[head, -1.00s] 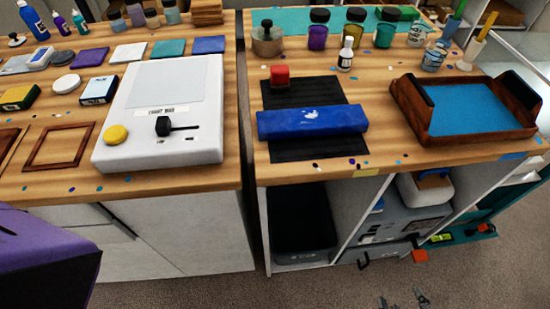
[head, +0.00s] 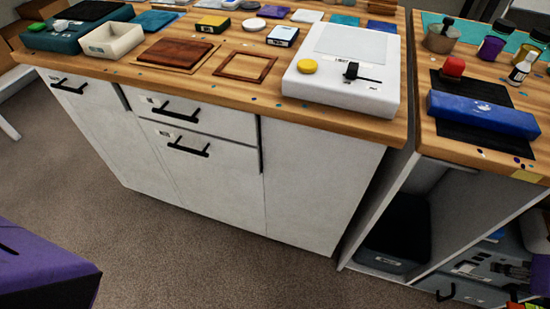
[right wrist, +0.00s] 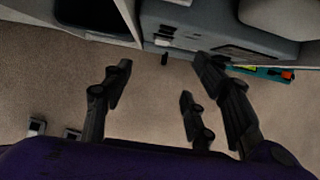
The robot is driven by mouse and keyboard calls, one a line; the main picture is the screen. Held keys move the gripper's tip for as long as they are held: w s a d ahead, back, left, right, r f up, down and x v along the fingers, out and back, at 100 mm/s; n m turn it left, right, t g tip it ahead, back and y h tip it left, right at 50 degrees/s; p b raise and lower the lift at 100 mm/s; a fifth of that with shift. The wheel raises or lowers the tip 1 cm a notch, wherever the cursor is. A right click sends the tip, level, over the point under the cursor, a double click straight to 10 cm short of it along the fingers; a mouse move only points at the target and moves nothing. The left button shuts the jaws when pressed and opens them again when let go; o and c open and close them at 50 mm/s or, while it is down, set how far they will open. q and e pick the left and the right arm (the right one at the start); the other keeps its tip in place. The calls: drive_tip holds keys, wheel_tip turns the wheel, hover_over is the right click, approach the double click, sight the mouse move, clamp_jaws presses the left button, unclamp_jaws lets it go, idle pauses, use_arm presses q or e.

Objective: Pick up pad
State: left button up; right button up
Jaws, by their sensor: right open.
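Several flat pieces that could be the pad lie on the long wooden worktop, and I cannot tell which one is meant. They include a yellow and black box-like pad (head: 212,25), a white and dark blue one (head: 283,37), a purple square (head: 273,12), a teal square (head: 344,20) and a blue square (head: 382,26). My right gripper (right wrist: 161,72) shows in the right wrist view, its fingers spread and empty above the carpet, away from these pieces. My left gripper is in neither view now.
A white light box (head: 345,75) stands at the worktop's right end. A wooden frame (head: 246,78), brown board (head: 178,53) and cream tray (head: 112,39) lie to its left. White cabinets (head: 310,180) face open carpet (head: 190,260). A blue roll (head: 482,113) lies on the right bench.

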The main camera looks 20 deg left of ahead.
drive_tip(key=w, duration=0.4)
drive_tip(key=w+b, duration=0.1)
drive_tip(key=w, duration=0.3)
drive_tip(key=w+b, duration=0.1)
drive_tip(key=w, duration=0.3)
drive_tip(key=shift+a+f, duration=0.1)
drive_tip(key=shift+a, duration=0.25)
drive_tip(key=b+x, duration=0.1)
drive_tip(key=x, duration=0.3)
drive_tip(key=shift+s, duration=0.1)
drive_tip(key=shift+w+f+b, duration=0.25)
drive_tip(key=shift+f+b, duration=0.15)
drive_tip(key=shift+f, duration=0.1)
drive_tip(key=shift+r, duration=0.1)
drive_tip(key=c, duration=0.9)
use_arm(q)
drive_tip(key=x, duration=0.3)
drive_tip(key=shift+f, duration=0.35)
